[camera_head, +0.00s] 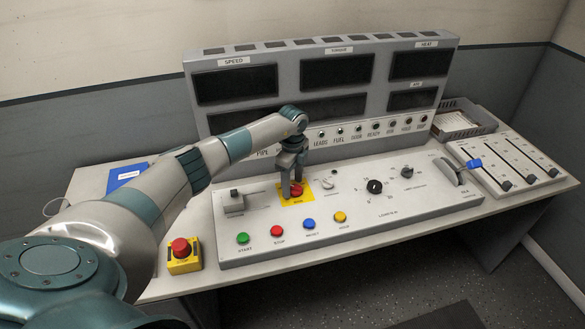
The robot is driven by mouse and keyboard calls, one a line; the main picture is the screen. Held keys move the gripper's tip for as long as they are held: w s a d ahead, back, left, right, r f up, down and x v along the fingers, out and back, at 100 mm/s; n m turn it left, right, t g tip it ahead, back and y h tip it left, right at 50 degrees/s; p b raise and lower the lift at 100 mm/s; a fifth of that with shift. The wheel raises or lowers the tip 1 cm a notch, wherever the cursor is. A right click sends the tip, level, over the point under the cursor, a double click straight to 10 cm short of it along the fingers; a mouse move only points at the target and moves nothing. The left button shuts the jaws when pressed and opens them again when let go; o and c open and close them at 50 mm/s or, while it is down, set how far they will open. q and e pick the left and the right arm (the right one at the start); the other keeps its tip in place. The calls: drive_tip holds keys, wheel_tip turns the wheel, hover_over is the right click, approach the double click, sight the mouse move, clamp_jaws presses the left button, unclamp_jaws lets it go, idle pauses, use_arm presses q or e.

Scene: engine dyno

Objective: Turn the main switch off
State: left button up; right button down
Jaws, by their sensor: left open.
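The main switch (296,191) is a small red knob on a yellow plate (308,198), on the sloping grey console panel. My left arm comes in from the left, and my left gripper (291,188) points down at the knob. The gripper is open, with its fingers close around or just above the knob. I cannot tell whether they touch it. The fingers hide part of the knob and plate, so the knob's position is hard to read. My right gripper is not in view.
Green, red, blue and yellow buttons (311,224) line the panel's front. A slider box (234,203) is left of the switch, a black dial (374,186) right. A red stop button (181,248) stands on a yellow box. Dark displays (337,72) rise behind.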

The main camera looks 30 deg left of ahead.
sight(293, 186)
use_arm(q)
wheel_tip(293, 186, up, 17)
drive_tip(key=b, duration=0.5)
drive_tip(key=shift+r, duration=0.15)
idle(0.5)
